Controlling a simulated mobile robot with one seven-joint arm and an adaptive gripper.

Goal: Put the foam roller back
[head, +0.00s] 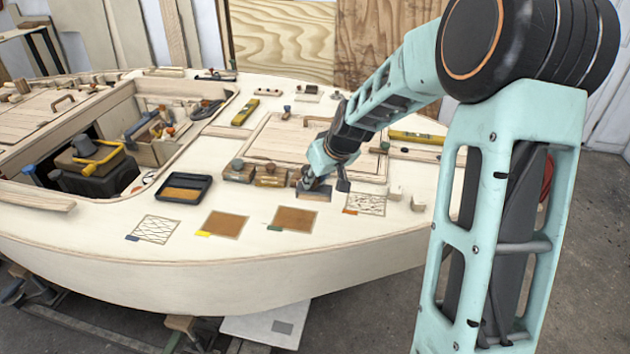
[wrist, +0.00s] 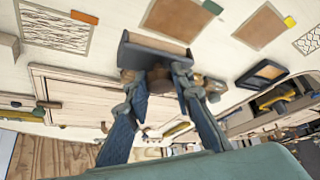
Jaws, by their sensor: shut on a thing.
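My gripper (head: 313,182) is low over the pale deck, right of the middle in the head view. In the wrist view, its blue fingers (wrist: 158,82) are shut on a dark grey block (wrist: 125,52) with a tan strip along one side. This block (head: 315,193) partly shows under the gripper in the head view. I cannot tell whether it rests on the deck or is just above it. I cannot clearly make out a foam roller, and cannot tell whether the held thing is it.
Two knobbed blocks (head: 270,176) stand just left of my gripper. Brown patches (head: 296,220) and white meshed patches (head: 366,204) with coloured tabs line the near deck. A panelled hatch (head: 290,142) lies behind. An open well (head: 110,150) holding tools is at the left.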

